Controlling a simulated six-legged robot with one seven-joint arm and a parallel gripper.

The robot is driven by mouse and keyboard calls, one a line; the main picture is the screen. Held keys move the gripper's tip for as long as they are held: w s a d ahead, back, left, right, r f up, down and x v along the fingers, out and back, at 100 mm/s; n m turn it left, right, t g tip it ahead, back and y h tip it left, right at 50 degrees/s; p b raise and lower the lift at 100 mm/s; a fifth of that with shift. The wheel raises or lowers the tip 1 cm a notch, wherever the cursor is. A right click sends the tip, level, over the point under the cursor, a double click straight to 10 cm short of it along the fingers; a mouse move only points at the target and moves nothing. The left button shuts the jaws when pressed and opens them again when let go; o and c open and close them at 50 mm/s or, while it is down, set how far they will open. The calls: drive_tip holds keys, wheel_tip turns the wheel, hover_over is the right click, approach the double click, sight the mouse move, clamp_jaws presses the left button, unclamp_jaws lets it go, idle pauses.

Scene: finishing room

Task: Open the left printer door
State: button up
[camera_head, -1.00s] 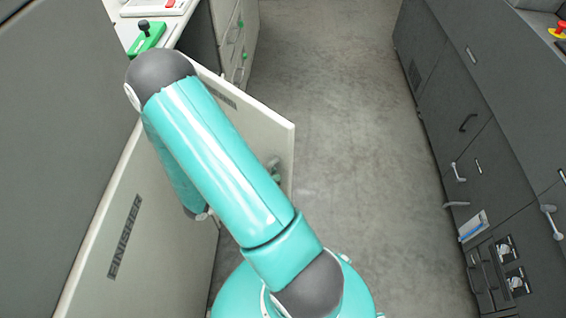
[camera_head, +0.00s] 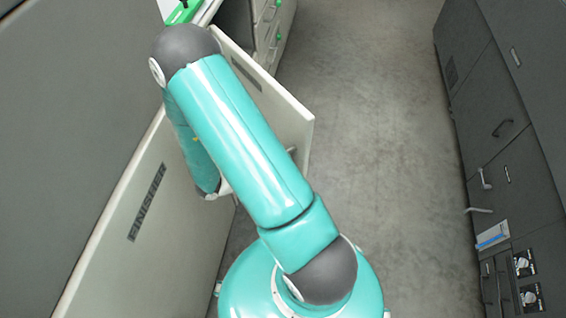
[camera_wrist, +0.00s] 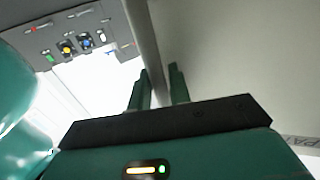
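An off-white door (camera_head: 284,108) stands swung out into the aisle from the left machine row in the head view. A small part of a handle (camera_head: 291,151) shows near its free edge, mostly behind my arm. In the wrist view the pale panel of the door (camera_wrist: 240,60) fills the right side. A grey bar (camera_wrist: 145,45), seemingly the door handle, runs between the two green fingers of my gripper (camera_wrist: 159,88). The left finger looks close against the bar. A narrow gap seems to show on the right, so whether the fingers clamp it is unclear. My arm hides the gripper in the head view.
A pale panel marked FINISHER (camera_head: 148,203) lies along the left. Dark cabinets (camera_head: 500,110) with handles line the right. Grey floor (camera_head: 375,110) between them is clear. A control panel with coloured buttons (camera_wrist: 75,45) shows in the wrist view.

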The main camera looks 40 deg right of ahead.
drive_tip(key=v, duration=0.7)
drive_tip(key=shift+a, duration=0.2)
idle(0.4)
